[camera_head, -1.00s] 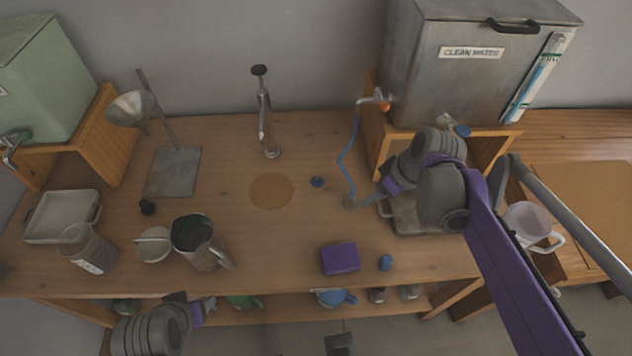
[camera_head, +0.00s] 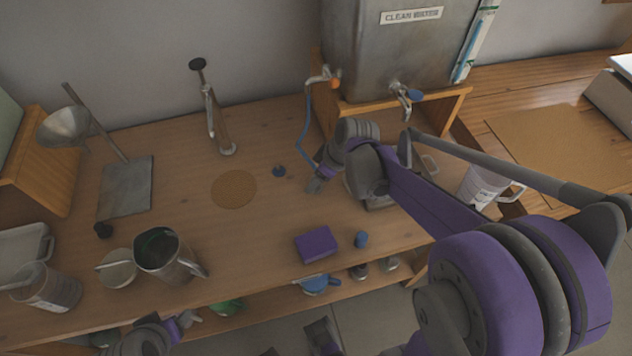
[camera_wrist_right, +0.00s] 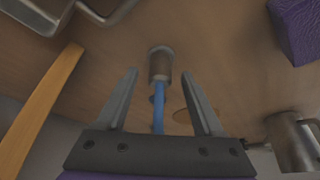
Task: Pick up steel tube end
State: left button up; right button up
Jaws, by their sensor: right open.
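The steel tube end (camera_wrist_right: 160,62) is a short grey cylinder on a blue tube (camera_wrist_right: 158,108). In the right wrist view it lies just past and between the fingertips of my right gripper (camera_wrist_right: 160,75), which is open. The blue tube runs back between the fingers, and I cannot tell if they touch it. In the head view the blue tube (camera_head: 304,128) hangs from the tank's tap down to my right gripper (camera_head: 315,184), which largely hides the steel end. My left gripper (camera_head: 187,319) is low at the front edge of the bench, away from the tube; its jaws are unclear.
The clean water tank (camera_head: 400,50) stands on a wooden stand (camera_head: 440,104) behind my right arm. A metal jug (camera_head: 170,258) stands left.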

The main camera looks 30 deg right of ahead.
jog(key=shift+w+a+f, duration=0.1)
jog(key=shift+w+f, duration=0.05)
jog(key=shift+f, duration=0.25)
grip_shut()
jog(key=shift+r, duration=0.15)
